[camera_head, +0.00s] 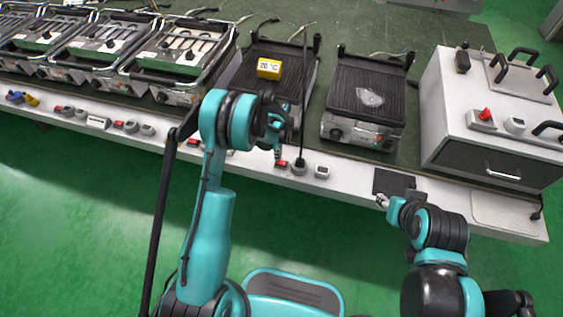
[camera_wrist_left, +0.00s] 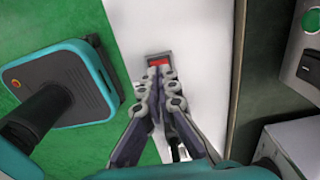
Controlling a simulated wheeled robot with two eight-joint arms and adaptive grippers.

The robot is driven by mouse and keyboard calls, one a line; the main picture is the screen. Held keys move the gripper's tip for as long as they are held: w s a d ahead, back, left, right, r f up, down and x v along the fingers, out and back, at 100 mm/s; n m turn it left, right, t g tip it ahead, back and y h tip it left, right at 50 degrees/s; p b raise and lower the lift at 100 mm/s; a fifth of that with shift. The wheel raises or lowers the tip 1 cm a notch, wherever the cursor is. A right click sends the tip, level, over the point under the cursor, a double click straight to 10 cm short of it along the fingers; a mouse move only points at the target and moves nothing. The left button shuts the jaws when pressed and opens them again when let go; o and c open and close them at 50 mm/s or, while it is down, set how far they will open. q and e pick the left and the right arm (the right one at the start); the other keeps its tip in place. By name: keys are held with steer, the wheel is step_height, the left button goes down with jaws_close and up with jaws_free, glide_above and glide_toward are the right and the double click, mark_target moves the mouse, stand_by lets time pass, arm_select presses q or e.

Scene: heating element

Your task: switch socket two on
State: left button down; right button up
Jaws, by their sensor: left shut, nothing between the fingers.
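A red switch (camera_head: 282,163) sits on the white front strip of the bench, beside a grey socket with a plug (camera_head: 299,168) in it. My left gripper (camera_head: 278,154) is over the strip at this switch, fingers shut and empty. In the left wrist view the shut fingertips (camera_wrist_left: 160,78) point at the red switch (camera_wrist_left: 158,61) and partly cover its near side; I cannot tell whether they touch it. Which way the switch is tipped is not clear. My right gripper (camera_head: 383,202) is by the bench's front edge, too small to read its fingers.
Another red switch (camera_head: 193,142) lies further left on the strip, partly behind my left arm. A second grey socket (camera_head: 321,172) is to the right. A white box unit (camera_head: 485,145) stands at the right.

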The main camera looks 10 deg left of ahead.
arm_select(q)
steer(key=shift+f+b, duration=0.9)
steer(key=shift+f, duration=0.2)
stand_by(0.4)
steer(key=shift+r, duration=0.1)
steer(key=shift+r+p, duration=1.85)
steer(key=shift+r, duration=1.6)
